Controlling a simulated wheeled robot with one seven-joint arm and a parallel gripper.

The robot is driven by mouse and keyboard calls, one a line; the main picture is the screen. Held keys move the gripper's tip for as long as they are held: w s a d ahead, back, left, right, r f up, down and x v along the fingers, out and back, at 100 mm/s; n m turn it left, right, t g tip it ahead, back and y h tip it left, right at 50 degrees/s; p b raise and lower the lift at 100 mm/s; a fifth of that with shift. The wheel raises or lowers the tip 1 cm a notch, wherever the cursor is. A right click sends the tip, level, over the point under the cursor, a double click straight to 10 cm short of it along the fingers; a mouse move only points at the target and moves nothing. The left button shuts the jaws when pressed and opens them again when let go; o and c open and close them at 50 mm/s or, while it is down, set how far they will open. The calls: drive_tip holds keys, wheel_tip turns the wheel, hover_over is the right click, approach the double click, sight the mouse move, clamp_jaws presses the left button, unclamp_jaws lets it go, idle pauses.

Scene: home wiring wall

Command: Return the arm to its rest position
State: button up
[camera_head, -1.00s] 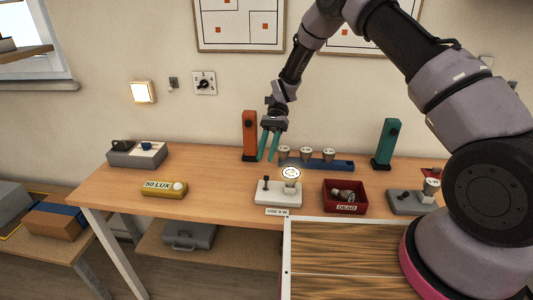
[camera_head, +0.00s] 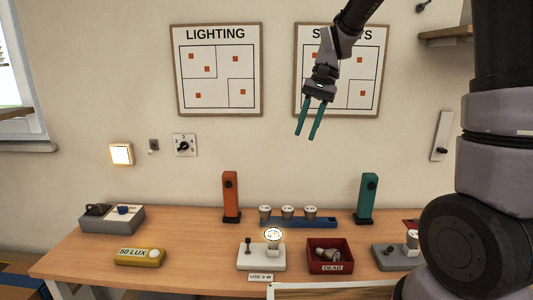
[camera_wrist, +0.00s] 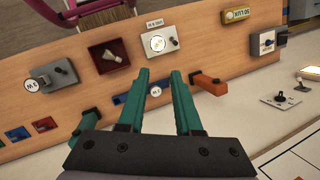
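My gripper (camera_head: 308,136) has two teal fingers standing apart with nothing between them. In the head view it hangs in the air in front of the wall, high above the workbench (camera_head: 190,235) and overlapping the lower left of the right-hand board. In the wrist view the open fingers (camera_wrist: 158,75) point down over the bench from above. My arm rises along the right side of the head view, and its upper part is cut off by the frame.
A lit bulb (camera_head: 273,235) sits in a white tester. Several bulbs stand in a blue rack (camera_head: 325,222). An orange post (camera_head: 231,198), a teal post (camera_head: 366,198) and a red DEAD bin (camera_head: 311,256) stand on the bench. The LIGHTING board (camera_head: 219,105) hangs on the wall.

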drive_tip(key=s+d+r+t+h, duration=0.1)
drive_tip(key=s+d+r+t, duration=0.8)
drive_tip(key=s+d, duration=0.5)
drive_tip(key=shift+s+r+h, duration=0.3)
drive_tip(key=shift+s+r, duration=0.05)
drive_tip(key=shift+r, duration=0.1)
